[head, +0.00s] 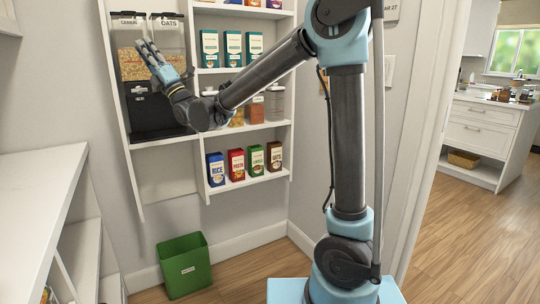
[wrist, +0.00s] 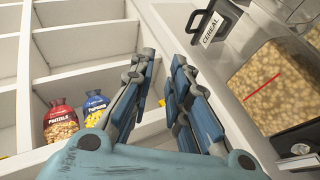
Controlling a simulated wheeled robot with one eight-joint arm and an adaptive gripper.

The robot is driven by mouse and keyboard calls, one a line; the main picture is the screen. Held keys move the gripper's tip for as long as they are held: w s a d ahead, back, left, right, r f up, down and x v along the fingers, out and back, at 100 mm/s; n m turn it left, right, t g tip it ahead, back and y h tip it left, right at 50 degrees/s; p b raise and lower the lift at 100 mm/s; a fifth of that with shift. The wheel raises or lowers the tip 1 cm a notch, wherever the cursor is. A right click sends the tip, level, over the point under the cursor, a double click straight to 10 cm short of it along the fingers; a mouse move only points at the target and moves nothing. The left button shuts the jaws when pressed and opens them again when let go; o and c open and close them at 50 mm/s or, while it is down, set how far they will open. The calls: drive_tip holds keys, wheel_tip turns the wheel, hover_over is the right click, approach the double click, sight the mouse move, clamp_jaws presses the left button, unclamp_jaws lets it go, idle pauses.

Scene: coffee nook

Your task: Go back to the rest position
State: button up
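My gripper (head: 148,50) is raised at the upper left in the head view, in front of the cereal dispenser (head: 131,65). Its blue and grey fingers (wrist: 164,60) stand apart in the wrist view, with a gap and nothing held between them. The cereal dispenser (wrist: 270,82) is close on the right in that view, beside the fingers. In the head view the gripper hides part of this dispenser. My arm is bent and reaches left from its column.
The oats dispenser (head: 172,42) stands beside the cereal one. Wall shelves hold boxes such as the rice box (head: 215,169). A green bin (head: 184,265) stands on the floor below. A white shelf unit (head: 38,190) is at left. Open floor (head: 465,235) lies at right.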

drive_tip(key=w+d+f+m+t+h, duration=0.3)
drive_tip(key=w+d+f+m+h, duration=0.1)
drive_tip(key=w+d+m+h, duration=0.25)
drive_tip(key=w+d+f+m+t+h, duration=0.35)
drive_tip(key=w+d+m+h, duration=0.2)
drive_tip(key=d, duration=0.25)
drive_tip(key=w+d+f+m+g+h, duration=0.1)
drive_tip(key=d+f+m+h, duration=0.35)
drive_tip(key=d+f, duration=0.4)
drive_tip(key=d+f+m+g+h, duration=0.1)
drive_tip(key=d+f+m+h, duration=0.35)
drive_tip(key=d, duration=0.65)
drive_tip(key=s+d+f+m+g+h, duration=0.25)
drive_tip(key=s+d+f+m, duration=0.3)
drive_tip(key=d+f, duration=0.3)
drive_tip(key=s+d+f+m+g+h, duration=0.1)
drive_tip(key=s+d+f+m+g, duration=0.25)
drive_tip(key=s+d+f, duration=0.45)
drive_tip(key=s+d+f+m+g+h, duration=0.1)
drive_tip(key=s+d+f+m+g, duration=0.2)
drive_tip(key=s+f, duration=0.4)
drive_tip(key=s+d+f+m+g+h, duration=0.1)
drive_tip(key=s+d+f+m+g, duration=0.2)
drive_tip(key=s, duration=0.8)
wheel_tip(320, 180, down, 4)
drive_tip(key=d+m, duration=0.2)
drive_tip(key=shift+s+m, duration=0.3)
drive_tip(key=shift+s, duration=0.1)
